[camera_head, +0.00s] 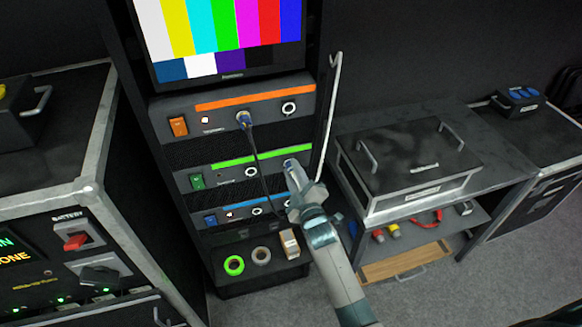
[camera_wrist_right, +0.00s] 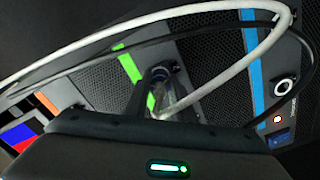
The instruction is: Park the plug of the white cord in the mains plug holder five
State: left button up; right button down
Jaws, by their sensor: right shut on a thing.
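My right gripper (camera_head: 296,182) is at the right end of the green-striped rack unit (camera_head: 232,162). It is shut on a plug with blue on it (camera_wrist_right: 158,76), at or very near that unit's socket. I cannot tell whether the plug is seated. In the right wrist view, the white cord (camera_wrist_right: 230,22) loops over the top and back to the gripper (camera_wrist_right: 155,92). In the head view, a white strand (camera_head: 330,105), likely this cord, stands beside the rack. Mains plug holder five cannot be identified. My left gripper is not in view.
A black cord (camera_head: 258,160) hangs from a blue plug (camera_head: 244,119) in the orange-striped unit (camera_head: 255,98). Tape rolls (camera_head: 234,265) sit on the rack's base ledge. A lidded case (camera_head: 410,160) stands on the bench at right, above a shelf with red and yellow connectors (camera_head: 393,231).

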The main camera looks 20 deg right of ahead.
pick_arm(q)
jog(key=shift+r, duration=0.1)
pick_arm(e)
jog(key=shift+s, duration=0.1)
